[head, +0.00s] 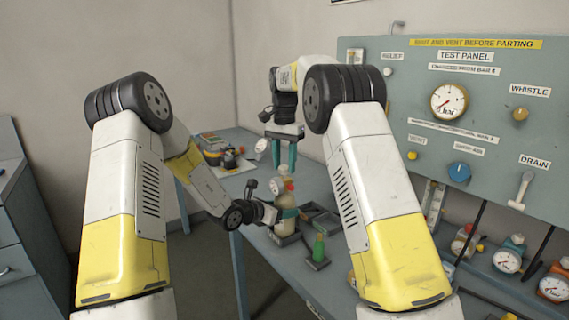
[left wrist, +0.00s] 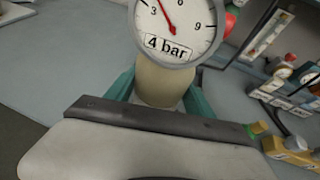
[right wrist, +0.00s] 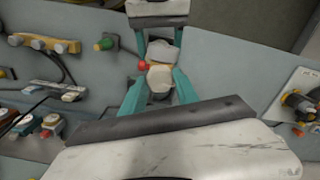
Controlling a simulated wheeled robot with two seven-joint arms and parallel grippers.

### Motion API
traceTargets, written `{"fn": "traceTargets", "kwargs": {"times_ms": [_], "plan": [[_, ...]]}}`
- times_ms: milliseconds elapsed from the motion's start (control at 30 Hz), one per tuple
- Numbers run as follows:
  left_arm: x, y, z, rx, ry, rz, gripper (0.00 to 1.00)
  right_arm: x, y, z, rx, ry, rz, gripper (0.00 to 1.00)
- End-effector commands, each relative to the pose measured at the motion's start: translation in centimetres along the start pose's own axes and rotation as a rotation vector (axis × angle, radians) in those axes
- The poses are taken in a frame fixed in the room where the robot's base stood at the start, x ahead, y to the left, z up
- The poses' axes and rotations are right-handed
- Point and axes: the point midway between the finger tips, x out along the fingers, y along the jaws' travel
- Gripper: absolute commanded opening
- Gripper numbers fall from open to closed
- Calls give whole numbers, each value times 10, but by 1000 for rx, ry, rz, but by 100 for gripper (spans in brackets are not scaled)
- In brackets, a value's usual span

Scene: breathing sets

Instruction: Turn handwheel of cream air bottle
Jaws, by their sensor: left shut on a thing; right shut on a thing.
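The cream air bottle (head: 288,213) stands upright at the near edge of the bench; its body also shows in the left wrist view (left wrist: 160,83). Its gauge (left wrist: 177,22) is marked 4 bar, with a red needle between 3 and 6. My left gripper (head: 274,213) is shut around the bottle's body from the left. My right gripper (head: 285,168) points down from above, with its teal fingers closed on the bottle's pale top, the handwheel (right wrist: 160,78). A red knob (right wrist: 143,65) sits beside it. The fingers partly hide the handwheel.
Several items (head: 222,153) lie at the bench's far left.

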Motion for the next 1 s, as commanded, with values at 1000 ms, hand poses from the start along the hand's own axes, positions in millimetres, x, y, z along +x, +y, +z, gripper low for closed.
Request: {"fn": "traceTargets", "kwargs": {"times_ms": [1000], "plan": [[0,0,0,2,-1,-1,0,1,0,0,-945,-2,-1,0]]}}
